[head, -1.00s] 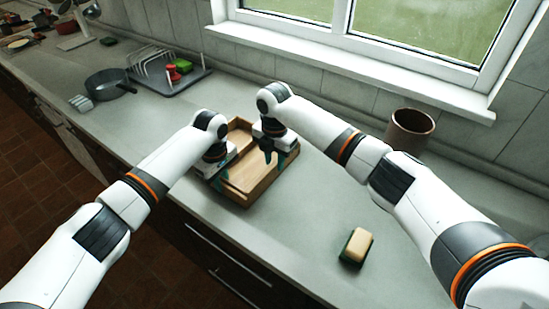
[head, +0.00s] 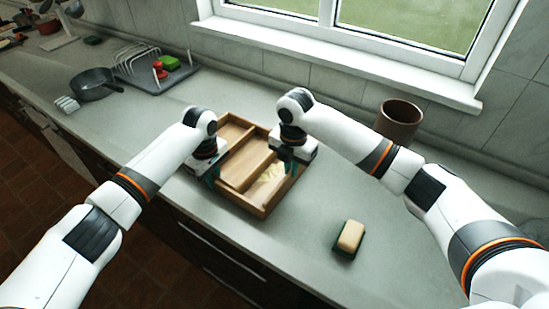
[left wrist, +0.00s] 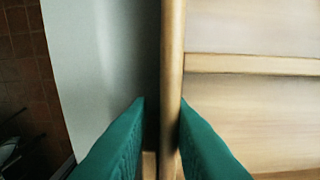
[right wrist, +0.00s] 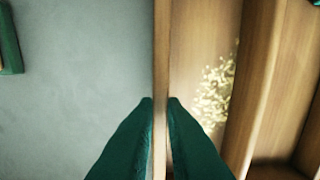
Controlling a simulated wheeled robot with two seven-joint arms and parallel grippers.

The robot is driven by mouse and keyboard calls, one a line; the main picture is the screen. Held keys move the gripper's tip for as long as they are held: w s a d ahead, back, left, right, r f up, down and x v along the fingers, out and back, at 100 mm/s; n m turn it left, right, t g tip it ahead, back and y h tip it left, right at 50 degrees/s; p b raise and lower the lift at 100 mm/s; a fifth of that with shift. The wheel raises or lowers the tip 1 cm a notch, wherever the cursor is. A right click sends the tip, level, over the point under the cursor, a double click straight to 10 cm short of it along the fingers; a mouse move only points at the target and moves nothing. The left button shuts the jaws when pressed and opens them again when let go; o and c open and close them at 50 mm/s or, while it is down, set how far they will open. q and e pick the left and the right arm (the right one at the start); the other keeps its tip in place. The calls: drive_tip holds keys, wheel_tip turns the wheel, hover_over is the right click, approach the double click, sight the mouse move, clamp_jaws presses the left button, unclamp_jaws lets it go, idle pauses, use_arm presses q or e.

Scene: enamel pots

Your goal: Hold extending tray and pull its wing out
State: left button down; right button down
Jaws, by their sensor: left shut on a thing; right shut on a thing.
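The wooden extending tray (head: 246,162) lies on the counter with its wing (head: 284,195) out on the right side. A compartment on the wing's side holds small pale pieces (right wrist: 214,92). My left gripper (head: 210,178) is shut on the tray's left wall, and the left wrist view shows that wall (left wrist: 172,60) between its green fingers. My right gripper (head: 287,163) is shut on the wing's outer wall, which runs between its fingers in the right wrist view (right wrist: 160,60). The grippers hide parts of both walls.
A sponge on a green base (head: 350,237) lies to the right on the counter. A brown pot (head: 398,122) stands by the wall. A dark pan (head: 95,84) and a dish rack (head: 150,62) stand at the left.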

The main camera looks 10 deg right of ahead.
use_arm(q)
drive_tip(key=shift+a, duration=0.3)
use_arm(e)
drive_tip(key=s+d, duration=0.3)
drive_tip(key=shift+d, duration=0.15)
drive_tip(key=shift+w, duration=0.1)
use_arm(q)
drive_tip(key=shift+d, duration=0.1)
use_arm(e)
drive_tip(key=c, duration=1.5)
unclamp_jaws()
drive_tip(key=shift+a, duration=0.2)
use_arm(q)
drive_tip(key=shift+d, duration=0.1)
use_arm(e)
wheel_tip(320, 180, up, 12)
drive_tip(key=shift+r, duration=0.1)
use_arm(q)
drive_tip(key=c, duration=1.6)
unclamp_jaws()
